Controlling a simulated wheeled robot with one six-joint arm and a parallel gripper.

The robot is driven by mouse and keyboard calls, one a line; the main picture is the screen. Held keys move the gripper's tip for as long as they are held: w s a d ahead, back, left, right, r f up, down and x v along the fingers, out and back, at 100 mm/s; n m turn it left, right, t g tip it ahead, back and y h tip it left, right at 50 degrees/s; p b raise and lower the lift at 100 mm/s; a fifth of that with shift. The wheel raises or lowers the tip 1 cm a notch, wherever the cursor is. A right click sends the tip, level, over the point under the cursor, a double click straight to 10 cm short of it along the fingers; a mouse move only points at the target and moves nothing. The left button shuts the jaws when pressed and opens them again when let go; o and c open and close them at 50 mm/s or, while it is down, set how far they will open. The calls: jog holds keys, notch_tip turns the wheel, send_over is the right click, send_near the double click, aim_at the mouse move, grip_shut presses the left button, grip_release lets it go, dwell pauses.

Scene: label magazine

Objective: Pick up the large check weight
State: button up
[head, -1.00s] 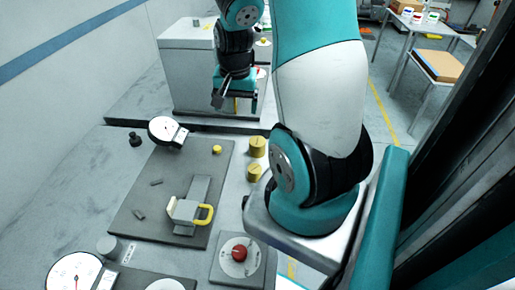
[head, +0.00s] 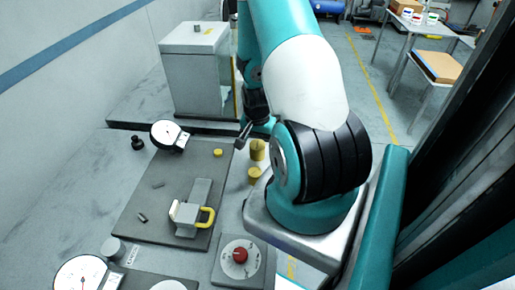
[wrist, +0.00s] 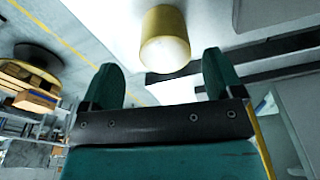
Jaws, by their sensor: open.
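Two yellow cylinders stand close together beside my arm's base in the head view: the back one (head: 258,149) looks larger than the front one (head: 254,174). I take the back one to be the large check weight. My gripper (head: 243,136) is open and empty, just left of and behind it, apart from it. In the wrist view, a yellow cylinder (wrist: 164,32) lies beyond and between the open fingers (wrist: 161,78), not touching them. Which of the two it is cannot be told.
A dark plate with a grey fixture (head: 190,205) and yellow handle lies left of the cylinders. A dial gauge (head: 168,135), a small yellow knob (head: 217,152) and a red button (head: 240,255) are nearby. A grey cabinet (head: 200,80) stands behind.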

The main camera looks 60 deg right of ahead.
aim_at(257, 144)
jog(key=shift+w+d+f+p, duration=0.15)
jog(key=shift+f+p, duration=0.5)
jog(key=shift+f, duration=0.7)
jog(key=shift+w+d+f+p, duration=0.15)
jog(key=shift+f+p, duration=0.45)
jog(key=shift+f, duration=0.75)
jog(key=shift+a, duration=0.1)
jog(key=shift+c, duration=0.4)
jog(key=c, duration=1.4)
jog(key=shift+r, duration=0.1)
grip_shut()
jog(key=shift+w+r, duration=0.1)
jog(key=shift+r, duration=0.05)
